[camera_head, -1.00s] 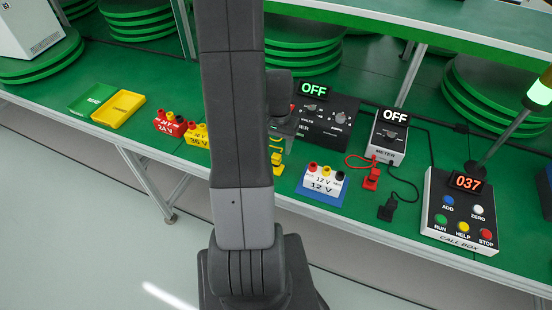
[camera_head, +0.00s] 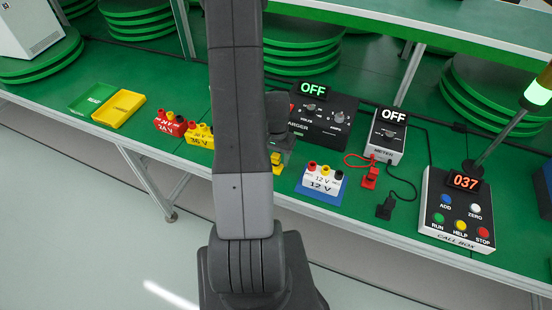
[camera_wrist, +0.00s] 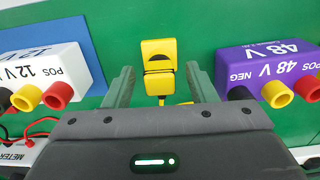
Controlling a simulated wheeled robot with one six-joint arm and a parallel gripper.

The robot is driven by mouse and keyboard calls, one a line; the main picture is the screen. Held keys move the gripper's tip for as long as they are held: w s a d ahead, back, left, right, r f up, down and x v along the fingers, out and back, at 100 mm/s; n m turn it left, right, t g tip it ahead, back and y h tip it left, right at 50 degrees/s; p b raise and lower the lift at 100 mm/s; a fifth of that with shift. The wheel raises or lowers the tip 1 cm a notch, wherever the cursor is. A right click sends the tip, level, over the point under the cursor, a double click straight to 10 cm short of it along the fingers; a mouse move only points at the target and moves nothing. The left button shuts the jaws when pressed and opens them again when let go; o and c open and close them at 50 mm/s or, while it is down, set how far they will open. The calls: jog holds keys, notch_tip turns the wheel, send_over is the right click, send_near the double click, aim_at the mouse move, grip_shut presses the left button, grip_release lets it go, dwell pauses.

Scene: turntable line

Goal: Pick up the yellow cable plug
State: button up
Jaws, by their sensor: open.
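The yellow cable plug (camera_wrist: 159,62) stands on the green table in the wrist view, with a yellow cable at its near side. My gripper (camera_wrist: 160,78) is open, with one green-grey finger on each side of the plug and a visible gap to each. I cannot tell whether the fingertips are level with its body. In the head view the plug (camera_head: 277,159) shows only in part, below my gripper (camera_head: 279,146), and my arm covers much of the area around it.
A purple 48 V block (camera_wrist: 268,72) and a white 12 V block (camera_wrist: 45,75) flank the plug. In the head view a red plug (camera_head: 370,177), a black plug (camera_head: 385,209), the meter (camera_head: 388,140), the charger (camera_head: 325,122) and the call box (camera_head: 458,222) stand to the right.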

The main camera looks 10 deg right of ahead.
aim_at(276, 155)
jog(key=shift+c, duration=0.2)
jog(key=c, duration=0.9)
jog(key=shift+r, duration=0.1)
jog(key=shift+r+b, duration=0.4)
jog(key=shift+r, duration=4.5)
